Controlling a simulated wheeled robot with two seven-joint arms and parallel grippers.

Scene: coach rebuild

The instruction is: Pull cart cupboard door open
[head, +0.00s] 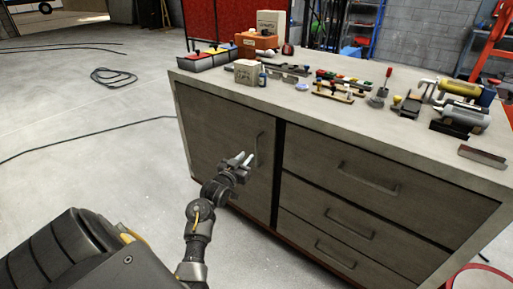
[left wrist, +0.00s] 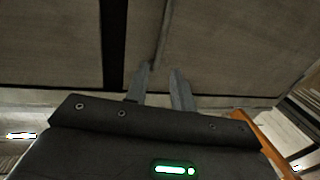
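The cart cupboard door (head: 215,130) is the grey-brown panel on the left of the cart front, and it is closed. Its vertical bar handle (head: 258,150) is near the door's right edge. My left gripper (head: 244,159) is in front of the door, just left of the handle in the head view. In the left wrist view, the two fingers (left wrist: 161,82) are apart with nothing between their tips. The handle (left wrist: 162,35) shows there as a thin bar just beyond the fingertips. I cannot tell whether a finger touches it. My right gripper is not in view.
Three drawers with bar handles, the top one (head: 368,178) widest in view, fill the cart's right side. The cart top (head: 330,120) carries tools, boxes and small parts. Floor left of the cart is clear except for a black cable (head: 113,77). A red-rimmed round container (head: 480,272) stands at lower right.

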